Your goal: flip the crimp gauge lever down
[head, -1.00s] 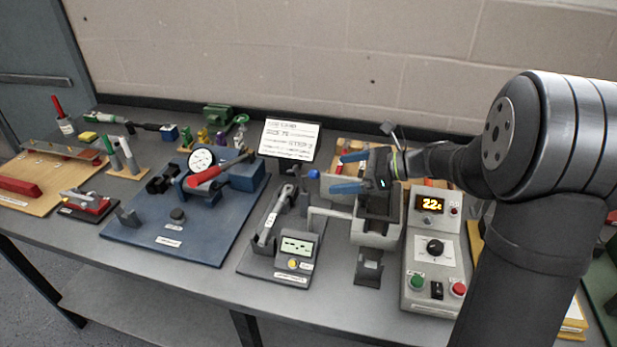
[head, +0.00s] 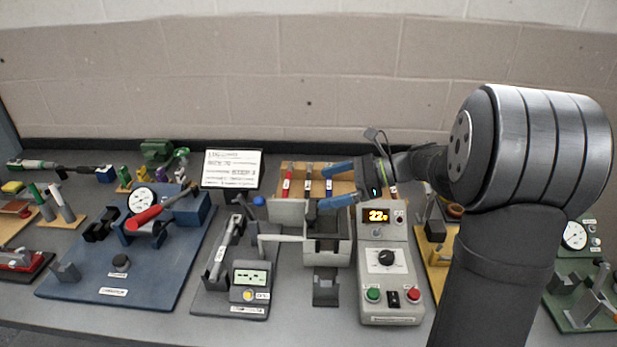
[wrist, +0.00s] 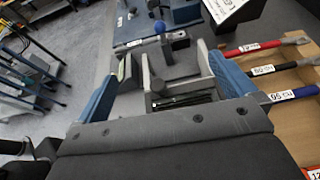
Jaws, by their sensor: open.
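A grey device with a small digital display (head: 251,276) stands on its own dark plate left of centre in the head view. A blue ball knob (head: 259,201) shows at its back right end, and I take it for the gauge lever's tip; its shaft is mostly hidden there. In the wrist view the blue knob (wrist: 159,27) stands raised beyond the fingertips. My gripper (head: 325,188) has blue fingers, spread apart and empty, to the right of the knob. In the wrist view the open gripper (wrist: 158,65) points towards the device, with nothing between the fingers.
A grey open-topped box (head: 328,250) lies below my gripper. A control box with a lit readout (head: 388,275) stands to its right. A wooden rack with coloured-handled tools (head: 310,180) is behind. A sign (head: 232,169) and a blue fixture plate (head: 85,285) are at left.

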